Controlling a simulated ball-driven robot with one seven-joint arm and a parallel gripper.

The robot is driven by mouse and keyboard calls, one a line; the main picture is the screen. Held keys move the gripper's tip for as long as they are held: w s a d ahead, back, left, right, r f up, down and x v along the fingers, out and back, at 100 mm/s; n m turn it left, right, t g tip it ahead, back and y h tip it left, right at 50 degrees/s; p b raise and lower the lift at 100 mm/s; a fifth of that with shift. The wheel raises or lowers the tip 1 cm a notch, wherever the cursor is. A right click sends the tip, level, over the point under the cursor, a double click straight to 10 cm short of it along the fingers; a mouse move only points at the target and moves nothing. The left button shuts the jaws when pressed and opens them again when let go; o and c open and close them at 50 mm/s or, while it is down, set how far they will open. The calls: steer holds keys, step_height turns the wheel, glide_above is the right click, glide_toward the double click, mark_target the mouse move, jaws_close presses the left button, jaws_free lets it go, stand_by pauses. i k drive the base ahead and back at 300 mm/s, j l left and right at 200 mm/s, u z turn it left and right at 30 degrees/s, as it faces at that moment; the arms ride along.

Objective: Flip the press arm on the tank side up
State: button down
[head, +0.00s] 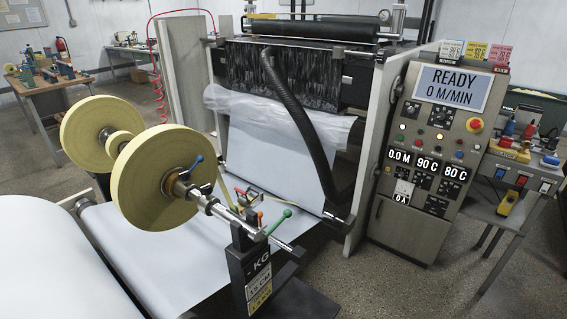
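The coating machine stands in the middle, with a dark roller (312,29) across its top and a black coated face (285,72) under it. A thick black curved hose (302,122) runs from this face down to the lower right frame. I cannot tell for sure which part is the press arm or the tank. In front, a shaft carries yellow rolls (163,177) and small levers with a blue handle (197,159), an orange handle (260,218) and a green handle (280,222). My gripper is not in view.
A control panel (432,139) reading READY, 0 M/MIN stands at the right. A side table (522,180) with tools is beyond it. White paper (150,255) runs through the machine. A black post (251,268) stands in front. Floor is clear at the lower right.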

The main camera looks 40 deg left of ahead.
mark_target(246, 201)
steer(key=i+u, duration=0.25)
steer(key=u, duration=0.15)
steer(key=i+l+u, duration=0.15)
steer(key=u, duration=0.25)
steer(key=i+l+u, duration=0.2)
steer(key=u, duration=0.2)
steer(key=i+l+u, duration=0.2)
steer(key=u, duration=0.2)
steer(key=i+l+u, duration=0.15)
steer(key=l+u, duration=0.25)
steer(key=i+l+u, duration=0.15)
steer(key=l+u, duration=0.2)
steer(key=i+l+u, duration=0.15)
steer(key=l+u, duration=0.2)
